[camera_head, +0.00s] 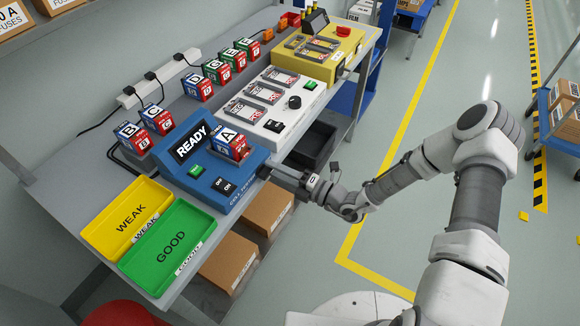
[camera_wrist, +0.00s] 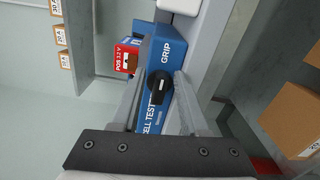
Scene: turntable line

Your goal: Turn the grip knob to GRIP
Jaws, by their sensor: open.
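The grip knob (camera_wrist: 159,82) is black and sits on the front face of the blue cell tester (camera_head: 202,180). My gripper (camera_wrist: 160,78) is open, with one finger on either side of the knob in that view. I cannot tell whether the fingers touch it. In the head view my gripper (camera_head: 268,173) is at the tester's front right edge, and the knob is hidden. A cell marked A (camera_head: 229,145) stands in the tester, whose screen reads READY.
A yellow WEAK tray (camera_head: 102,217) and a green GOOD tray (camera_head: 148,272) lie left of the tester. A white unit (camera_head: 258,127) with a black knob stands to its right. Cells B (camera_head: 132,138) and C (camera_head: 157,119) stand behind. Cardboard boxes (camera_head: 231,262) sit below the bench.

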